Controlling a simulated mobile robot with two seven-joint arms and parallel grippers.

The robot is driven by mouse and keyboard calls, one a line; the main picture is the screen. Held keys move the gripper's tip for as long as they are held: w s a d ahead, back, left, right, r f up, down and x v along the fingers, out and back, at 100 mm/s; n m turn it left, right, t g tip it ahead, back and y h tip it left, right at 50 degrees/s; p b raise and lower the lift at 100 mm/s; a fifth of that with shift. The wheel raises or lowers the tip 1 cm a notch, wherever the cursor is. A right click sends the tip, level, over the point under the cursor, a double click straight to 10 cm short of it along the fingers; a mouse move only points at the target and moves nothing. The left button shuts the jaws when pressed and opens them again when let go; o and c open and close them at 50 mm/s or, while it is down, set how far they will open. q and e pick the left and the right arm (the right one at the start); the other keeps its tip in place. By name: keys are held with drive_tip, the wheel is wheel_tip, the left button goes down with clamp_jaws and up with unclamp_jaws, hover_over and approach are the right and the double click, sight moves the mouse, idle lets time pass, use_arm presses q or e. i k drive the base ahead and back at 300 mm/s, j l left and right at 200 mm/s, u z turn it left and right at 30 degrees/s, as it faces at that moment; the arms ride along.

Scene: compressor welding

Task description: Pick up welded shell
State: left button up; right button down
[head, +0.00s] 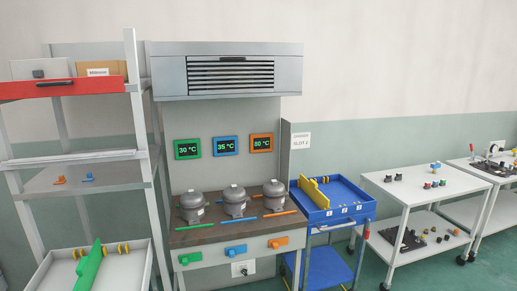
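Three grey compressor shells stand upright in a row on the brown worktop (240,230) under a vent hood. Neither of my grippers is in view.
Temperature displays (226,146) hang above the shells. A blue cart (335,215) with a yellow divider stands right of the bench. A white cart (425,188) with small parts is further right. A shelf rack (85,179) with a white tray (140,270) stands at left.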

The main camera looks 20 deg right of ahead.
sight(192, 204)
drive_tip(key=i+l+u, duration=0.3)
drive_tip(key=i+l, duration=0.15)
drive_tip(key=l, duration=0.25)
drive_tip(key=i+l+u, duration=0.1)
drive_tip(key=l, duration=0.3)
drive_tip(key=i+l+u, duration=0.15)
drive_tip(key=i+l, duration=0.15)
drive_tip(key=l, duration=0.15)
drive_tip(key=i+l+u, duration=0.15)
drive_tip(key=l, duration=0.25)
drive_tip(key=i+l+u, duration=0.15)
drive_tip(key=l, duration=0.3)
drive_tip(key=i+l+u, duration=0.15)
drive_tip(key=l, duration=0.3)
drive_tip(key=l+u, duration=0.15)
drive_tip(key=l, duration=0.35)
